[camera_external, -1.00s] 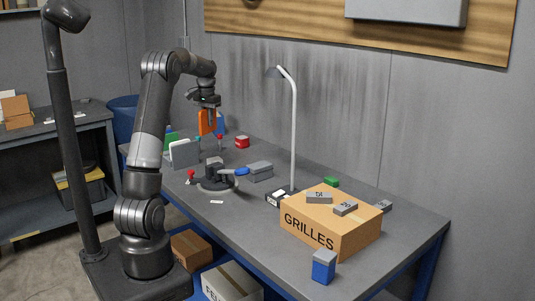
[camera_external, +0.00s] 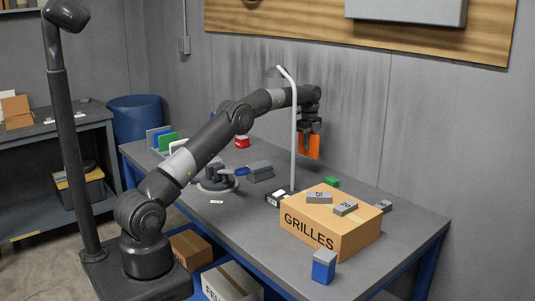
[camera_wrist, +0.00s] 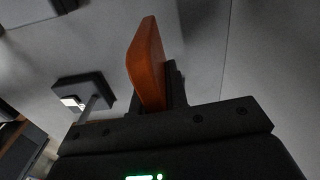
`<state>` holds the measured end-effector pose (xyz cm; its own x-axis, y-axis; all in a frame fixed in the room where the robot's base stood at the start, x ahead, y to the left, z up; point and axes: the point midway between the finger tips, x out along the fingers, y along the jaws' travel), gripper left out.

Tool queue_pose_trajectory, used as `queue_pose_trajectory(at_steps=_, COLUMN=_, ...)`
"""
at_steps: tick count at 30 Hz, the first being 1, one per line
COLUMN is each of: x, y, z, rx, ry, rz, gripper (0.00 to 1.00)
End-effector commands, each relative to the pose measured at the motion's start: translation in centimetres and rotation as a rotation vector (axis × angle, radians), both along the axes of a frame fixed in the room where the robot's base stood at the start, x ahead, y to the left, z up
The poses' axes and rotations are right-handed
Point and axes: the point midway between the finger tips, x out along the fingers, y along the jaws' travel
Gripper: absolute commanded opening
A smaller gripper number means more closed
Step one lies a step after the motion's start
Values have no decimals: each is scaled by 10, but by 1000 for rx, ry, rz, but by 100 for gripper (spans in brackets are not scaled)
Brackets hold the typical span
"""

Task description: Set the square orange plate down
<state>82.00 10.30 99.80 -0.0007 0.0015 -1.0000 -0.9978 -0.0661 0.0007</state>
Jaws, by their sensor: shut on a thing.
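The square orange plate (camera_external: 309,146) hangs upright, on edge, from my gripper (camera_external: 311,131) in the external view. My gripper is shut on it. The plate is held above the back part of the grey workbench (camera_external: 348,270), behind the white lamp post and the cardboard box. In the wrist view the orange plate (camera_wrist: 146,62) stands out between the dark fingers, seen nearly edge-on. The gap between the plate's lower edge and the bench is hard to judge.
The GRILLES box (camera_external: 330,232) carries small grey blocks on top. A green block (camera_external: 332,182) lies behind it. The lamp (camera_external: 294,130) stands close to my arm. A blue and grey block (camera_external: 324,267) stands near the front edge.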

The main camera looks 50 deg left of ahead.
Motion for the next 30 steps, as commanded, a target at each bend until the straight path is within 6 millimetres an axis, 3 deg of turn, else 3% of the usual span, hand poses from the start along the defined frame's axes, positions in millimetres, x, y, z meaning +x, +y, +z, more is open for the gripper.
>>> queue_pose_trajectory(at_steps=5, x=6, y=-13, z=-13, rx=-1, ry=1, rz=-68, gripper=0)
queue_pose_trajectory(at_steps=21, x=5, y=-13, z=-84, rx=-2, ry=1, rz=-67, gripper=0)
queue_pose_trajectory(at_steps=30, x=6, y=-13, z=-86, rx=-2, ry=-1, rz=-67, gripper=0)
